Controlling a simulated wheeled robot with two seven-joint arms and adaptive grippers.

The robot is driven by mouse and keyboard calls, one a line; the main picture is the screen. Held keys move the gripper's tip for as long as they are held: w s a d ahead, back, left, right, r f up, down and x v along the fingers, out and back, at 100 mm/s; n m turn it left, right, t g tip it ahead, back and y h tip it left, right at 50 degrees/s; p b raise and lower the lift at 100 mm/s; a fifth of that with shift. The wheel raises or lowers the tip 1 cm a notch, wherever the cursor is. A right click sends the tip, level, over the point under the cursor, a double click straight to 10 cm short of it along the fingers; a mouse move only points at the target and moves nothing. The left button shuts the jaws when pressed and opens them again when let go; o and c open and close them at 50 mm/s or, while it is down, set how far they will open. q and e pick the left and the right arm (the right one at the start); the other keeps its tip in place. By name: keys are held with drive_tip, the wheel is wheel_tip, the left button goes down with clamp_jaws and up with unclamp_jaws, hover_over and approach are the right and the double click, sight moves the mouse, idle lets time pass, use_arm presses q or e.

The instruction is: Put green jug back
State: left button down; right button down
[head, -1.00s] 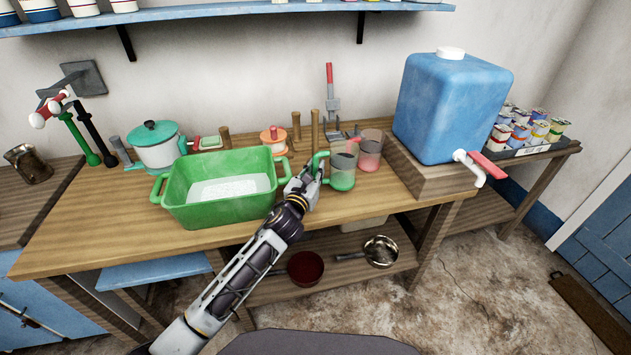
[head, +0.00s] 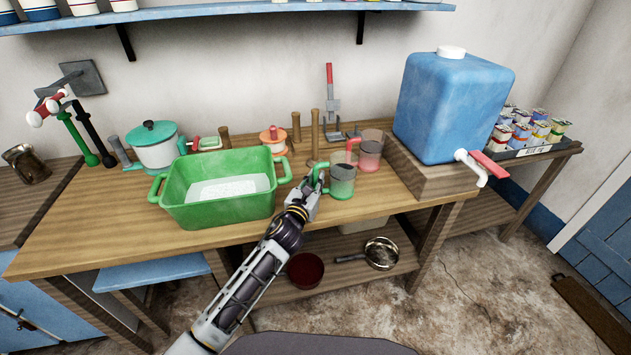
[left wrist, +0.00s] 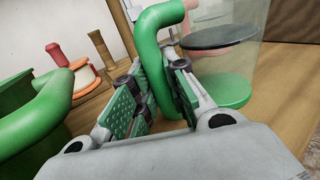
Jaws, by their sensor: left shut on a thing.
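The green jug (head: 343,184) is a clear cup with a green base and a green handle, near the front edge of the wooden table. My left gripper (head: 314,186) is shut on its handle from the left. In the left wrist view, the fingers (left wrist: 160,98) pinch the green handle (left wrist: 158,60), and the jug's green base (left wrist: 234,91) is to their right. The jug looks upright; I cannot tell whether it touches the tabletop. My right gripper is not in view.
A red jug (head: 370,152) stands just behind. A green basin (head: 222,212) is left of my gripper. Wooden pegs (head: 315,130) stand at the back. The blue water container (head: 452,105) on its wooden block (head: 432,178) is to the right. Pans lie on the lower shelf.

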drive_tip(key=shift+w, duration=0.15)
use_arm(q)
drive_tip(key=c, duration=1.4)
unclamp_jaws()
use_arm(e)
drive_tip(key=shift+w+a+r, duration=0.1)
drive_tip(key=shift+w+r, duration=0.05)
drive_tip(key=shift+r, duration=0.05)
